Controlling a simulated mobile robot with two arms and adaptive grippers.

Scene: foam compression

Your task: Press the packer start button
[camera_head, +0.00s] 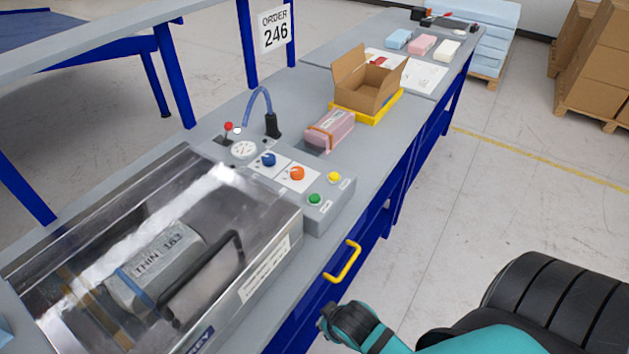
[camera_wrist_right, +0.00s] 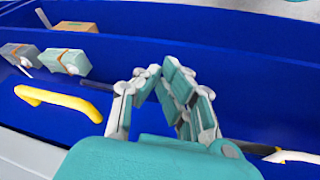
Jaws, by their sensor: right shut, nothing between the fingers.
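The packer (camera_head: 265,262) stands on the grey bench with its clear lid down over a grey block marked THIN (camera_head: 160,262). Its control panel (camera_head: 325,213) carries a green button (camera_head: 314,198) and a yellow button (camera_head: 333,176) at the front right edge. The button labels are too small to read. My right gripper (camera_head: 328,314) is low beside the bench front, below and apart from both buttons. The right wrist view shows its fingers (camera_wrist_right: 158,72) shut with nothing between them; neither button shows there. My left gripper is not in view.
The panel also has an orange knob (camera_head: 297,173), a blue knob (camera_head: 268,159) and a gauge (camera_head: 243,150). A yellow handle (camera_head: 343,262) juts from the blue bench front near my gripper. A pink block (camera_head: 330,130) and an open carton (camera_head: 365,80) stand behind the panel.

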